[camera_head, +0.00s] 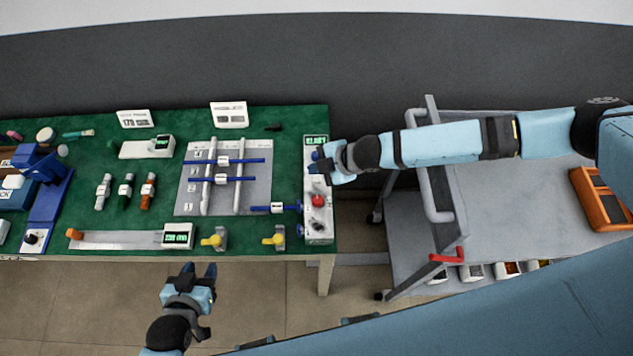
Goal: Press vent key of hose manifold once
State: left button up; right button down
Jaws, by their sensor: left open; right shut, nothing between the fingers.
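A white panel unit (318,232), which looks like the hose manifold, stands at the right end of the green table. It has a small green display at its far end, a red round knob (318,200) and blue parts along its left side. I cannot tell which part is the vent key. My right gripper (321,167) is shut and empty. It is over the upper middle of the panel and hides part of its face; whether it touches cannot be told. My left gripper (198,271) is open and empty, in front of the table's near edge.
A grey board (255,178) with white rails and blue rods lies left of the panel. Two yellow valves (214,239) sit near the front edge. A grey cart (510,205) stands to the right under my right arm, holding an orange case (592,213).

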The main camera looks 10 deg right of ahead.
aim_at(317, 180)
jog(key=shift+f, duration=0.85)
pick_arm(q)
jog(key=shift+d+f, duration=0.25)
jog(key=shift+d, duration=0.15)
jog(key=shift+a+f, duration=0.1)
jog(key=shift+a, duration=0.1)
jog(key=shift+s+d, duration=0.1)
dwell(0.4)
pick_arm(e)
jog(key=shift+f, duration=0.15)
pick_arm(q)
jog(key=shift+b, duration=0.3)
pick_arm(e)
jog(key=shift+f, duration=0.3)
pick_arm(q)
jog(key=shift+f, duration=0.25)
pick_arm(e)
jog(key=shift+f, duration=0.45)
dwell(0.4)
pick_arm(q)
jog(key=shift+r+p, duration=0.75)
jog(key=shift+r, duration=0.2)
pick_arm(e)
jog(key=shift+r, duration=0.9)
